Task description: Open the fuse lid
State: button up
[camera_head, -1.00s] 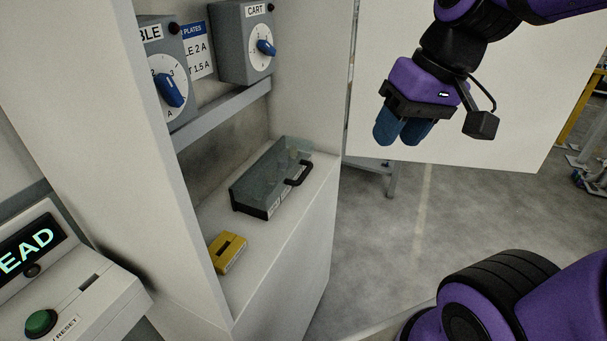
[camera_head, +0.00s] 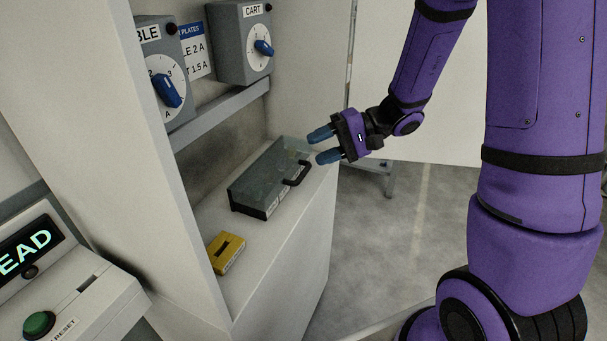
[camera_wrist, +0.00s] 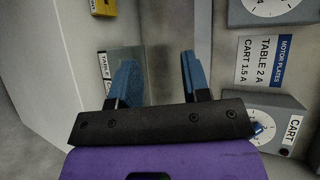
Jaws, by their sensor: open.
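The fuse box with a clear, greyish lid (camera_head: 268,172) stands on the white cabinet shelf in the head view. The lid is shut, and its black handle (camera_head: 298,174) is on the right-hand side. My gripper (camera_head: 318,146) is open and empty, with blue fingertips pointing left, just beyond and a little above the right end of the box. In the wrist view the two fingers (camera_wrist: 158,78) are spread apart, and part of the clear lid (camera_wrist: 128,60) shows behind the left finger. The handle cannot be made out in the wrist view.
A yellow block (camera_head: 226,252) lies on the shelf in front of the box. Two grey dial units (camera_head: 243,42) with blue knobs hang on the back wall above a grey rail (camera_head: 220,116). A console with a green button (camera_head: 39,324) is at lower left.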

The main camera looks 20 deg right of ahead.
jog(key=w+d+f+m+t, duration=0.35)
jog(key=w+f+t, duration=0.2)
jog(key=f, duration=0.35)
jog(key=m+t+h, duration=0.2)
jog(key=t+h, duration=0.1)
send_near(303, 171)
jog(key=x, duration=0.6)
jog(key=f+x, duration=0.1)
jog(key=x, duration=0.3)
grip_shut()
